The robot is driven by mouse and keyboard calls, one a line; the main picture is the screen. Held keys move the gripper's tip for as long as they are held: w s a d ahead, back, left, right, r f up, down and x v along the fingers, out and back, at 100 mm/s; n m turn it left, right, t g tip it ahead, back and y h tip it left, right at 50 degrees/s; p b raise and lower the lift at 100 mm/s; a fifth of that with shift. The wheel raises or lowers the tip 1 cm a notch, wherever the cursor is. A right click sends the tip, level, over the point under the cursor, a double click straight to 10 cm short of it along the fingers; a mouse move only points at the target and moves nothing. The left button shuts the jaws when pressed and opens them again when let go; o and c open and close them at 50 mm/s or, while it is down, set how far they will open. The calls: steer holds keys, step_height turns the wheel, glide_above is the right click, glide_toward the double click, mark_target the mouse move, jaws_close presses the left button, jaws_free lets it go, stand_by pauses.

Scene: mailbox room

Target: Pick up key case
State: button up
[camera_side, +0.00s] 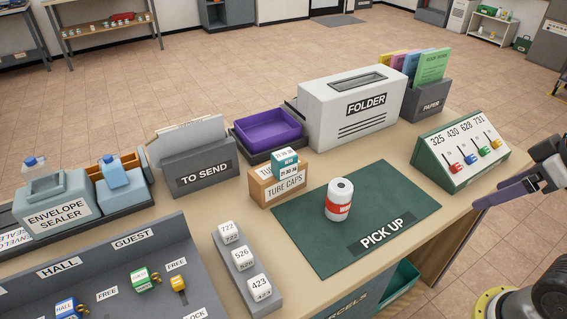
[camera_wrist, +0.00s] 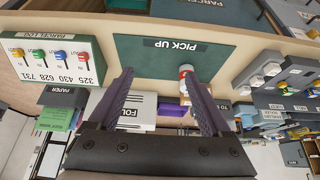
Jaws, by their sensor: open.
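No object is labelled key case, so I cannot tell for certain which one it is. Small cases with gold rings sit on the grey key board at lower left in the side view: a green-and-white one (camera_side: 140,279) and a blue-and-white one (camera_side: 66,308). A white cylinder with a red band (camera_side: 339,199) stands upright on the green PICK UP mat (camera_side: 304,232); it also shows in the wrist view (camera_wrist: 186,73). My gripper (camera_side: 482,202) is at the right edge, beyond the table's side, with purple fingers. It is open and empty in the wrist view (camera_wrist: 159,75).
A yellow piece (camera_side: 179,284) sits on the board. A numbered block rack (camera_side: 241,262), tube caps box (camera_side: 279,184), TO SEND holder (camera_side: 200,175), folder box (camera_side: 350,115) and lever panel (camera_side: 460,150) surround the mat. Much of the mat is bare.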

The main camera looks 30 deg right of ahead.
steer(key=shift+o, duration=1)
steer(key=shift+w, duration=0.1)
